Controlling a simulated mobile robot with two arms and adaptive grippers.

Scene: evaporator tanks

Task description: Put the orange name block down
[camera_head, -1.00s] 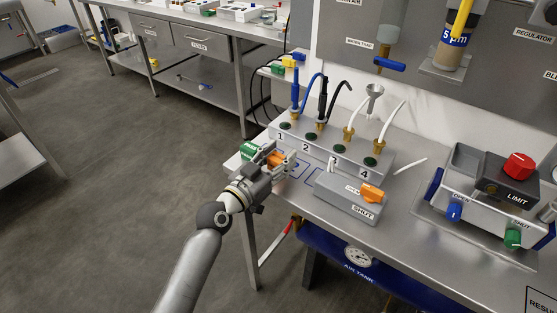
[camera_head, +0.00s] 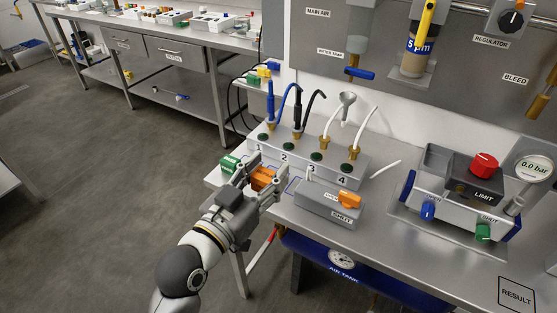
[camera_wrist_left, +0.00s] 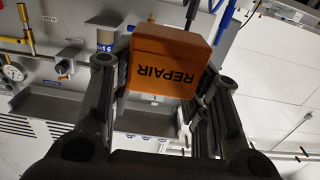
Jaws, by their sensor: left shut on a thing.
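The orange name block (camera_head: 262,179) is between the fingers of my left gripper (camera_head: 266,173), at the left end of the steel bench. In the left wrist view the block (camera_wrist_left: 165,62) shows the word REPAIR upside down, with a finger on either side. My left gripper is shut on it. I cannot tell whether the block's underside touches the bench. A green block (camera_head: 231,163) lies just left of it. Blue outlines (camera_head: 294,185) on the bench top lie just right of the gripper, partly hidden by it. My right gripper is not in view.
A grey box with an orange knob marked SHUT (camera_head: 328,205) stands close right of the gripper. Behind is the numbered manifold (camera_head: 302,157) with hoses and a funnel. The LIMIT control unit (camera_head: 460,205) stands farther right. The bench's front edge runs below the gripper.

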